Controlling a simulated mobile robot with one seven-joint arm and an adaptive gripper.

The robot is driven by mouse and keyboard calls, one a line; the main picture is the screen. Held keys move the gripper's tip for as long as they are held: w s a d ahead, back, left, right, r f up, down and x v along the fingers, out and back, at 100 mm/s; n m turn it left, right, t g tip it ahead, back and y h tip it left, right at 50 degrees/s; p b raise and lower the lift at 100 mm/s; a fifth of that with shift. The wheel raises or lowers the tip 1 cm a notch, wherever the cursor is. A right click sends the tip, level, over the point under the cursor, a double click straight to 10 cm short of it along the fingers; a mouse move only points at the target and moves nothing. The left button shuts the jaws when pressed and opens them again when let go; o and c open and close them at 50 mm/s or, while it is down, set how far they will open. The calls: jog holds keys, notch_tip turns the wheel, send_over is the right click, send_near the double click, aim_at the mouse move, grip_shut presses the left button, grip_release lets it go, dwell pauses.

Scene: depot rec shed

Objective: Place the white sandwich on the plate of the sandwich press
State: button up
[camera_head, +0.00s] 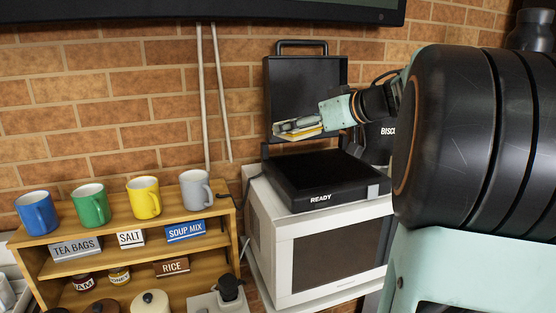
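The sandwich press (320,178) is black, with its lid (290,80) raised against the brick wall and its flat lower plate facing up. Its front is marked READY. My gripper (294,127) reaches in from the right, in front of the lid and above the plate. It appears shut on the white sandwich (312,134), which shows as a thin pale slab with yellow at its edge. The sandwich is held clear of the plate. Much of it is hidden by the fingers.
The press stands on a white microwave (325,255). To the left is a wooden shelf (130,256) with blue, green, yellow and grey mugs (195,190) on top. A dark container (378,142) marked BISC stands behind the press on the right. Two pipes run down the wall.

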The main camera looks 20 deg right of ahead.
jog(key=w+d+f, duration=0.3)
jog(key=d, duration=0.4)
send_over(323, 166)
jog(key=a, duration=0.1)
jog(key=f, duration=0.2)
jog(key=s+f, duration=0.1)
jog(key=f, duration=0.1)
jog(key=shift+f, duration=0.2)
jog(key=shift+w+d+f, duration=0.2)
jog(key=shift+d+f, duration=0.05)
jog(key=shift+f, duration=0.15)
jog(key=f, duration=0.3)
jog(key=shift+w+d+f, duration=0.1)
jog(key=shift+d+f, duration=0.1)
jog(key=shift+d, duration=0.2)
jog(key=shift+a+f, duration=0.15)
jog(key=shift+f, duration=0.05)
jog(key=shift+f, duration=0.1)
jog(key=o, duration=0.8)
jog(key=shift+c, duration=0.2)
jog(key=shift+o, duration=0.5)
